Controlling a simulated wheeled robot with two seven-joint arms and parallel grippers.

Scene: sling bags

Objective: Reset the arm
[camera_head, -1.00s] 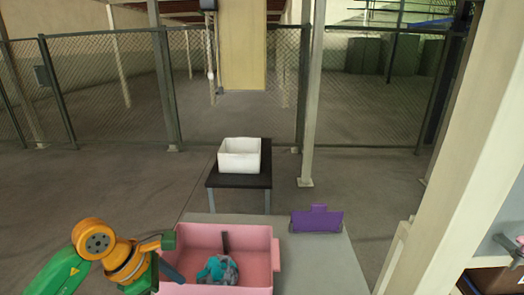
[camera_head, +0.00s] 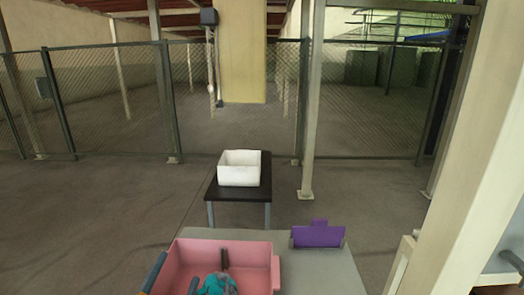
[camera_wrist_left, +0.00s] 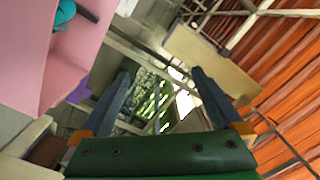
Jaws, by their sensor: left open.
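Most of my left arm is out of the head view. My right gripper is not seen.
A purple object (camera_head: 317,236) stands on the grey table (camera_head: 318,272) right of the bin. A white box (camera_head: 239,170) sits on a small dark table (camera_head: 236,197) behind. A pale post (camera_head: 468,150) rises at the right. Open floor lies at the left.

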